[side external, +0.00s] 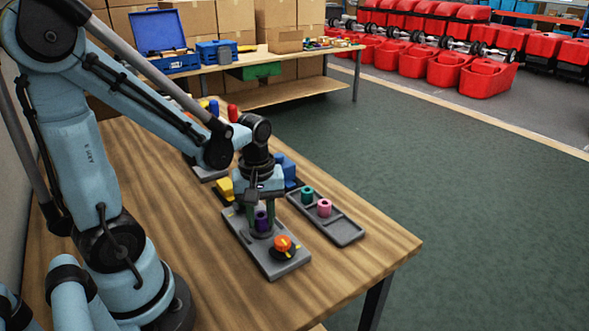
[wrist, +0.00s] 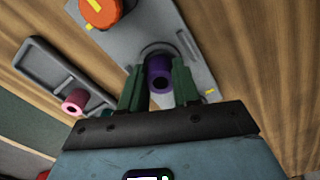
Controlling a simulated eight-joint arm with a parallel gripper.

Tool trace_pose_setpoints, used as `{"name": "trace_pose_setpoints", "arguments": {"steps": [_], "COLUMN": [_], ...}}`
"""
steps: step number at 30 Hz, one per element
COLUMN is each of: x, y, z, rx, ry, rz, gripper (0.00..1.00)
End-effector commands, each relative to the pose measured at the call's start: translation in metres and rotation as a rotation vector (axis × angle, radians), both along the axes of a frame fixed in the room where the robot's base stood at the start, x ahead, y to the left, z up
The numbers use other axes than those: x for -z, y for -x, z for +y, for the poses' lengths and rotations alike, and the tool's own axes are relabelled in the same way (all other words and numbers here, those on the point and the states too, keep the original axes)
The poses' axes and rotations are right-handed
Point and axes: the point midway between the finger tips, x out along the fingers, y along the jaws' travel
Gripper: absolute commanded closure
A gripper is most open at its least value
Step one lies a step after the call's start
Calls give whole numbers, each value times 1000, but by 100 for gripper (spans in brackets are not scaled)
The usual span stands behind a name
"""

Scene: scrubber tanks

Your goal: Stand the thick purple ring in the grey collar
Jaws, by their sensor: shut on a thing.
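The thick purple ring (side external: 262,222) is upright between the green fingers of my gripper (side external: 260,216), which is shut on it. In the wrist view, the purple ring (wrist: 159,75) shows its dark bore between the fingertips (wrist: 159,70). The grey collar (wrist: 156,49) shows as a dark rounded rim just beyond the ring, on a grey plate (wrist: 188,55). In the side view the ring is right over or in the collar, low to the plate. The fingers and ring hide most of the collar, so I cannot tell how deep the ring sits.
An orange knob (side external: 282,243) stands on the same plate, close in front of my gripper. A grey tray (side external: 342,228) to the right holds a teal ring (side external: 307,194) and a pink ring (side external: 324,207). Blue (side external: 286,166) and yellow (side external: 225,188) parts stand behind. The table's right front is clear.

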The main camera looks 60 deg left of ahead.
Motion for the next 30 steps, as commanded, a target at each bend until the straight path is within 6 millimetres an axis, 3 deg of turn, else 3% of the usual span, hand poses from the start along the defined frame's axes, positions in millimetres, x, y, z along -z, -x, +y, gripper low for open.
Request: {"name": "trace_pose_setpoints", "arguments": {"steps": [30], "x": [6], "y": [0], "z": [0], "rx": [0], "ry": [0], "rz": [0], "gripper": [99]}}
